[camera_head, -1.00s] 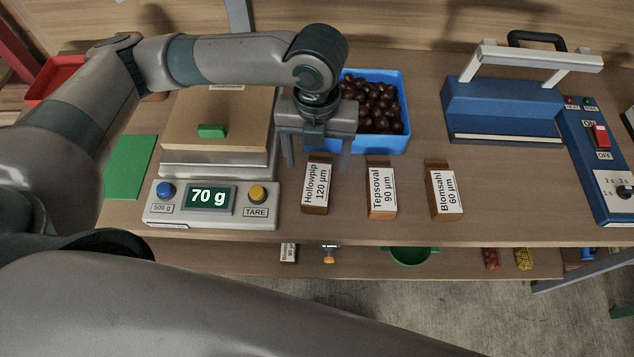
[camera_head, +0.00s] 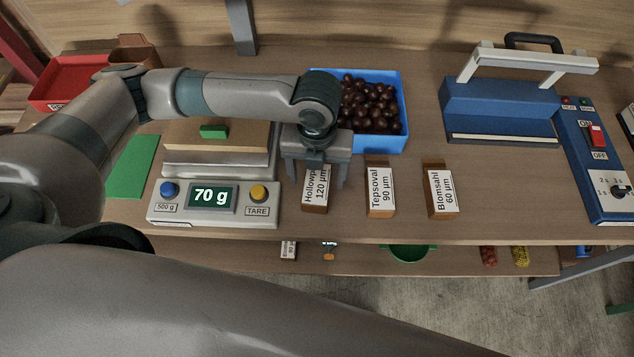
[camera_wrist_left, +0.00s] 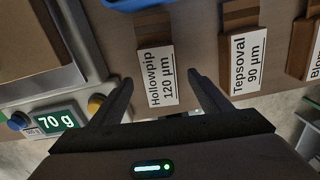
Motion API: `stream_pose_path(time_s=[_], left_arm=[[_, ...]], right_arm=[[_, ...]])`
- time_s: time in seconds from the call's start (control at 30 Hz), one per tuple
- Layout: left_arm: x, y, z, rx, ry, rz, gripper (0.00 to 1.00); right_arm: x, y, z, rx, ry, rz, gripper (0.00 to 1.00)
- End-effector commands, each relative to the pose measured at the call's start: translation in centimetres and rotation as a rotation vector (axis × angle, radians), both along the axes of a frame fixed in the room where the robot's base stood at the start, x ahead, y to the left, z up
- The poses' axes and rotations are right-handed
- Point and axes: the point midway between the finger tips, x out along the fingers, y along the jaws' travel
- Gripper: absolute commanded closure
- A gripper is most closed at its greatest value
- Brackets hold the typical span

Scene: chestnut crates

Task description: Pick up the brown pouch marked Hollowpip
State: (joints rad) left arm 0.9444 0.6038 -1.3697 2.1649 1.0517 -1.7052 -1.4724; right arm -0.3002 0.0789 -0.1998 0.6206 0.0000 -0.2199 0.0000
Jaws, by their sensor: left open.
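The brown pouch marked Hollowpip 120 µm (camera_head: 315,199) lies on the bench, just right of the scale, with a white label. My left gripper (camera_head: 315,180) is open and empty above it and hides the pouch's upper part in the head view. In the left wrist view the Hollowpip pouch (camera_wrist_left: 157,77) shows ahead of the left gripper (camera_wrist_left: 160,85), between the lines of its two fingers. I cannot tell whether the fingers reach down beside it. My right gripper does not show.
The Tepsoval pouch (camera_head: 380,190) and Blomsahl pouch (camera_head: 441,191) stand to the right. The scale (camera_head: 212,218) reads 70 g on the left. A blue crate (camera_head: 403,100) of chestnuts is behind. A blue sealer (camera_head: 500,111) stands at back right. Bench wood is bare in front of the pouches.

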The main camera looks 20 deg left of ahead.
Motion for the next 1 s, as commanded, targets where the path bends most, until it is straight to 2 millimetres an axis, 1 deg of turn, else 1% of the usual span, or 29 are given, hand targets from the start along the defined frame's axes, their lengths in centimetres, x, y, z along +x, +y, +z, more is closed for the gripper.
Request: stream_pose_path(time_s=[0.03, 0.1, 0.2, 0.3, 0.4, 0.8, 0.83, 0.87, 0.9, 0.97, 1.0], left_arm=[[-0.1, 0.1, -0.4, 0.002, 0.005, 0.001, 0.30], [0.0, 0.1, -1.2, 0.001, 0.003, 0.002, 0.30], [0.0, 0.1, -2.6, 0.001, 0.002, 0.000, 0.30], [0.0, 0.1, -3.4, 0.002, 0.001, 0.000, 0.30], [0.1, 0.1, -3.7, 0.001, -0.001, 0.000, 0.30], [0.1, 0.1, -3.6, 0.000, -0.001, -0.001, 0.30], [0.1, 0.1, -3.6, 0.000, -0.001, -0.001, 0.34], [0.1, 0.1, -3.6, 0.000, -0.001, -0.001, 0.42], [0.1, 0.1, -3.6, 0.000, -0.001, -0.001, 0.51], [0.1, 0.1, -3.6, 0.000, -0.001, -0.001, 0.66], [0.1, 0.1, -3.6, 0.000, -0.001, -0.001, 0.75]], right_arm=[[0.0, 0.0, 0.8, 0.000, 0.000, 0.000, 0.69], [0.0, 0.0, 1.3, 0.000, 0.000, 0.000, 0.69], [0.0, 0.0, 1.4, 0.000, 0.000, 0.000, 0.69], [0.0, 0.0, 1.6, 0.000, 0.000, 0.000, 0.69], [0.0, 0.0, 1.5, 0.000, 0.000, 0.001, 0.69], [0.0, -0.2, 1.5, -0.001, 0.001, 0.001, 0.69], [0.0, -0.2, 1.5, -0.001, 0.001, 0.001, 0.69], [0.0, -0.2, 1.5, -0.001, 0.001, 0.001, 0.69], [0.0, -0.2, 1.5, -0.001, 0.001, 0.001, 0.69], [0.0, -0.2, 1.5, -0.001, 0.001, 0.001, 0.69], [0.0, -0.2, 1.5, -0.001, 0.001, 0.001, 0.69]])
